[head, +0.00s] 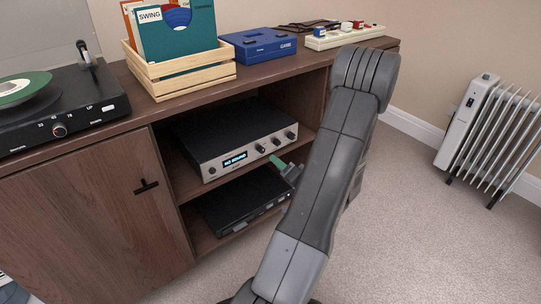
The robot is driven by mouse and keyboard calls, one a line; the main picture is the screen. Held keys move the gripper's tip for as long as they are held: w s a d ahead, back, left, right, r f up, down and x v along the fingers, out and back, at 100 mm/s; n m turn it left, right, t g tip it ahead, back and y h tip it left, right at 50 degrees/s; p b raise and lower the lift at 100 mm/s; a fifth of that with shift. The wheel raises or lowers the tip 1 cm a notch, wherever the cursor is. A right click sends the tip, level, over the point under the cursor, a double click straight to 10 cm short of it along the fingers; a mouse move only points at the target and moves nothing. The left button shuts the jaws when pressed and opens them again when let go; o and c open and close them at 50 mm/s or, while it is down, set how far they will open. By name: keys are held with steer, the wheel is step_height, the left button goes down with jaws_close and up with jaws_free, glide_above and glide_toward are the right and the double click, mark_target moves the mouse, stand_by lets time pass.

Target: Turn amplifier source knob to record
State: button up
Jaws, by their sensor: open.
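The silver-fronted amplifier (244,152) stands on the upper shelf of the open cabinet bay. Its lit display (235,160) seems to read "NO SOUND". Three dark knobs sit right of the display: a left one (260,148), a middle one (276,141) and a right one (290,135). A smaller knob (211,171) sits left of the display. The labels are too small to read, so I cannot tell which is the source knob. My gripper (279,165), with a green finger part showing, is open just below and in front of the right-hand knobs, apparently apart from them.
A black device (237,200) lies on the lower shelf. A turntable (60,110), a wooden record crate (185,80), a blue case (257,46) and a cream switch box (345,37) stand on top. A radiator (495,130) is at right. Carpet between is clear.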

mark_target(263, 151)
steer(key=v, duration=0.6)
steer(key=shift+s+p, duration=0.2)
steer(key=shift+p, duration=0.2)
steer(key=shift+w+d, duration=0.1)
steer(key=b+x, duration=0.2)
steer(key=x, duration=1.1)
steer(key=shift+w+a+b, duration=0.25)
steer(key=shift+b, duration=0.05)
